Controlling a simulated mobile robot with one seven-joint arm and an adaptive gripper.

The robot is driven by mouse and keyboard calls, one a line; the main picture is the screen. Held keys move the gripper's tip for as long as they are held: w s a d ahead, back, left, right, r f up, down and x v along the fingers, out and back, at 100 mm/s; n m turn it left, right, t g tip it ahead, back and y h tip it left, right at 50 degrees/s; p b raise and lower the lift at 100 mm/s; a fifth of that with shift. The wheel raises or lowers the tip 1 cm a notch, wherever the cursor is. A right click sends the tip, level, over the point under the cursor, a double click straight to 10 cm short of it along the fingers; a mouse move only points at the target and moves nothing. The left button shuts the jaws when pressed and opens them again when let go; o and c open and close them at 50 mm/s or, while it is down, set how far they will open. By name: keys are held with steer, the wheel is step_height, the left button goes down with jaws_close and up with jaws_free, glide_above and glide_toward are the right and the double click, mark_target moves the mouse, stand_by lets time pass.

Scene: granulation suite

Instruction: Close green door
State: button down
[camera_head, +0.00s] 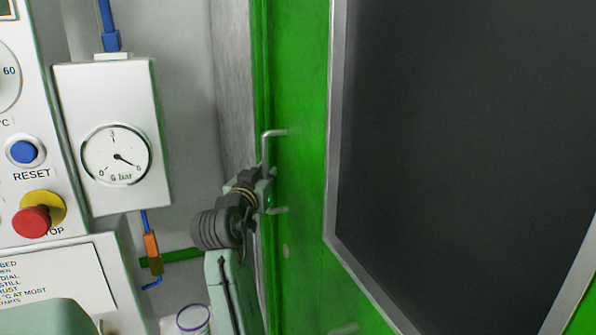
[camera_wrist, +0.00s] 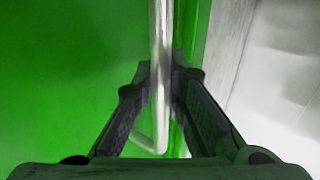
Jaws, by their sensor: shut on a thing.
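The green door (camera_head: 300,205) with a dark framed window (camera_head: 460,150) fills the right half of the head view. A metal bar handle (camera_head: 267,150) stands on its left side, near the door's edge. My gripper (camera_head: 266,188) is at the handle's lower part. In the wrist view the handle (camera_wrist: 160,50) runs upright between the two fingers of my gripper (camera_wrist: 160,92), and the fingers are shut on it. The green door surface (camera_wrist: 70,80) lies behind the handle. The lower part of the handle is partly hidden by my gripper in the head view.
A white box with a bar gauge (camera_head: 116,155) hangs to the left. A panel with a blue reset button (camera_head: 24,152) and a red stop button (camera_head: 31,221) stands farther left. A grey wall edge (camera_head: 236,90) borders the door. A white round container (camera_head: 192,319) is low down.

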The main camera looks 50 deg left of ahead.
steer(key=shift+s+a+f+y, duration=0.15)
steer(key=shift+s+a, duration=0.1)
steer(key=shift+s, duration=0.4)
steer(key=shift+s+a+r+y, duration=0.1)
steer(key=shift+s+a+y, duration=0.1)
steer(key=shift+s, duration=0.4)
steer(key=c, duration=1.6)
jaws_free()
steer(key=shift+s, duration=0.2)
steer(key=shift+w+d, duration=0.1)
steer(key=shift+w, duration=0.15)
steer(key=v, duration=1.2)
steer(key=shift+r, duration=0.2)
